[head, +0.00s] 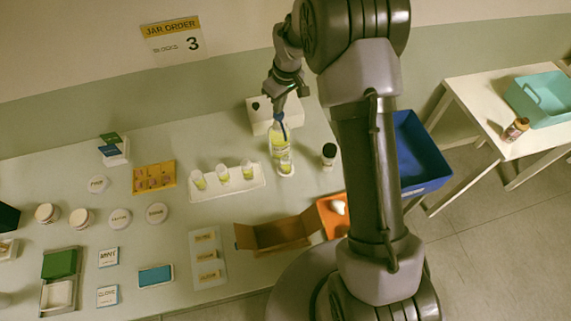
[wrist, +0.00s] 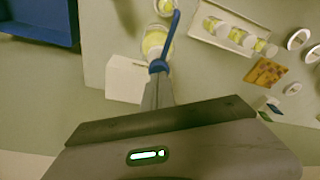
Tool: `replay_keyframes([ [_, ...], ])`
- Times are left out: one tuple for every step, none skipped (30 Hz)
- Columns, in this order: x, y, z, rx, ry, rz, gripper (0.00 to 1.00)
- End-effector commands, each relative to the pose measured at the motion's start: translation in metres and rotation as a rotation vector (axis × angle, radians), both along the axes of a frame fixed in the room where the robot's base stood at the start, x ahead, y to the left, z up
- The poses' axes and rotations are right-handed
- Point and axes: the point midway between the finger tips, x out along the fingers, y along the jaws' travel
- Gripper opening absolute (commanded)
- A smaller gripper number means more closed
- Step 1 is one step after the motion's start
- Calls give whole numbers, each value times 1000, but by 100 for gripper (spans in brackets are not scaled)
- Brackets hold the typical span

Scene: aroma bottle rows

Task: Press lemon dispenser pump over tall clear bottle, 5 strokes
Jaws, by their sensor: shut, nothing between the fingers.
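The lemon dispenser (head: 279,142), a clear bottle with yellow liquid and a blue pump, stands at the back of the table. Its blue spout also shows in the wrist view (wrist: 168,38), above the yellow body (wrist: 152,43). A clear bottle (head: 286,167) stands close in front of it, under or near the spout; its rim seems to show at the wrist view's top edge (wrist: 165,6). My gripper (head: 281,112) points down with shut fingers (wrist: 158,75) at the pump head. Contact with the pump is hard to tell.
A white rack (head: 242,186) with three yellow-filled bottles stands to the left. A dark-capped bottle (head: 329,157) stands to the right. A white box (head: 258,122) is behind the dispenser. An open cardboard box (head: 275,238) and a blue bin (head: 425,150) are nearer and right.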

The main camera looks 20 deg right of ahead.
Motion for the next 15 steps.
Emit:
replay_keyframes([
  [0, 0, -3, 0, 0, 0, 0],
  [0, 0, -4, 0, 0, 0, 0],
  [0, 0, -6, 0, 0, 0, 0],
  [0, 0, -7, 0, 0, 0, 0],
  [0, 0, -8, 0, 0, 0, 0],
  [0, 0, -9, 0, 0, 0, 0],
  [0, 0, -10, 0, 0, 0, 0],
  [0, 0, -11, 0, 0, 0, 0],
  [0, 0, -13, 0, 0, 0, 0],
  [0, 0, -14, 0, 0, 0, 0],
  [0, 0, -15, 0, 0, 0, 0],
  [0, 0, -17, 0, 0, 0, 0],
  [0, 0, -18, 0, 1, 0, 0],
  [0, 0, -19, 0, 1, 0, 0],
  [0, 0, -20, 0, 1, 0, 0],
])
